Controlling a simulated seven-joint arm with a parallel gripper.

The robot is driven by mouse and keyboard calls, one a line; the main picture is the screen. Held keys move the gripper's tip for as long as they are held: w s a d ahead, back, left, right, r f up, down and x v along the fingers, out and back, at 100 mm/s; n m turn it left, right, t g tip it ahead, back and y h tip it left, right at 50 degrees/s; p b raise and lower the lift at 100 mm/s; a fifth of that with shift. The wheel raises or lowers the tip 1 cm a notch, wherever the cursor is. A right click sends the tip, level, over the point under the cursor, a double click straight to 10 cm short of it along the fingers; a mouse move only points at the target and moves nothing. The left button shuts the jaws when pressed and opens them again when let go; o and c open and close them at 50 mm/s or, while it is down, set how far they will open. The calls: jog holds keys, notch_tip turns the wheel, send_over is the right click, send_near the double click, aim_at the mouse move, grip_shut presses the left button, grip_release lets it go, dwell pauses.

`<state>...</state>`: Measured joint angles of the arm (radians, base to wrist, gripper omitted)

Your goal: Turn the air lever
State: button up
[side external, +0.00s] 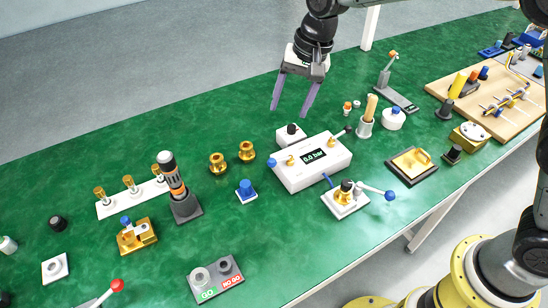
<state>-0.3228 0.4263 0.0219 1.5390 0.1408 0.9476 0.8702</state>
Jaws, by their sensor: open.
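A white box with a "0.0 bar" display (313,156) stands on the green table. A lever with a blue ball (272,163) sticks out at its left end. A lever with a black knob (346,130) sticks out at its back right. In front of the box, a white block with a brass valve (345,192) carries a lever with a blue ball (389,196) pointing right. I cannot tell which lever is the air lever. My gripper (289,112) is open and empty, fingers pointing down, above and behind the box, apart from every lever.
A small white block with a black knob (291,134) stands just behind the box. Brass parts (246,151) and a blue-topped block (246,189) are to the left. A holder with a wooden handle (368,117) stands right. Bare green table lies at the back left.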

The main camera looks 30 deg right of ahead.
aim_at(273, 160)
jog(key=shift+g, duration=0.4)
jog(key=x, duration=1.6)
jog(key=shift+s+a+f, duration=0.3)
jog(key=shift+s+a, duration=0.1)
grip_shut()
